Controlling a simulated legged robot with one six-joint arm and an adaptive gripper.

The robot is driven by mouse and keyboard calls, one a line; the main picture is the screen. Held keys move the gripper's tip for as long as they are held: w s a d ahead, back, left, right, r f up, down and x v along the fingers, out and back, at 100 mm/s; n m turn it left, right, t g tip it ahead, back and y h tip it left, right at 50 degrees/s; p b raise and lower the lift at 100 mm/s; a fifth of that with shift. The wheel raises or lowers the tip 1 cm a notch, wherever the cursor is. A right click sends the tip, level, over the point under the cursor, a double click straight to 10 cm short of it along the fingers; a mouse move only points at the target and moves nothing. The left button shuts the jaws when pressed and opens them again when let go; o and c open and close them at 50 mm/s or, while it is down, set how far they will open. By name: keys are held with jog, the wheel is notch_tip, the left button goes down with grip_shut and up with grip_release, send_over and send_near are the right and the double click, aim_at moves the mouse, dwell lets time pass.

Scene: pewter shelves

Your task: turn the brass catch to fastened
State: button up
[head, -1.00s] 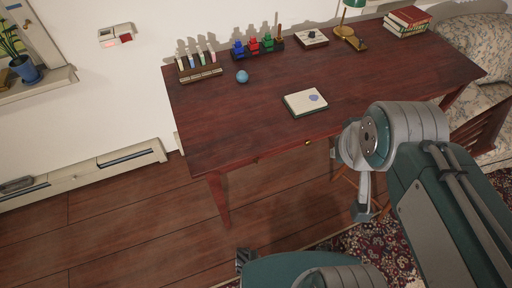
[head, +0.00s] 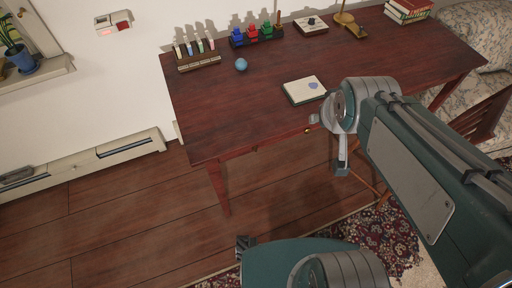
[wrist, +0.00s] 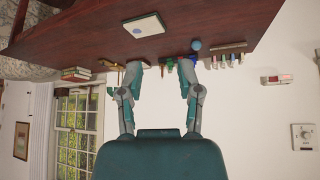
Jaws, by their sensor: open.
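A small brass piece (head: 307,130) shows on the front edge of the dark red desk (head: 235,105). It is too small to tell whether it is the catch or how it is turned. Another small metal piece (head: 22,12) shows on the window frame at the upper left, also too small to tell. My gripper (head: 328,145) is at the desk's front edge, just right of the brass piece and apart from it. In the wrist view, which is upside down, my gripper (wrist: 158,68) has its two fingers wide apart with nothing between them.
On the desk are a white-topped pad (head: 304,89), a blue ball (head: 241,64), a rack of pale pegs (head: 198,60), coloured figures (head: 257,35) and stacked books (head: 408,10). A patterned armchair (head: 475,45) stands at right. The wood floor (head: 120,220) at left is clear.

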jog(key=w+a+f+n+t, duration=0.1)
jog(key=w+a+f, duration=0.1)
jog(key=w+f, duration=0.65)
jog(key=n+t+y, duration=0.3)
jog(key=t+y, duration=0.2)
send_near(256, 148)
jog(key=x, duration=1)
jog(key=shift+w+f, duration=0.1)
grip_shut()
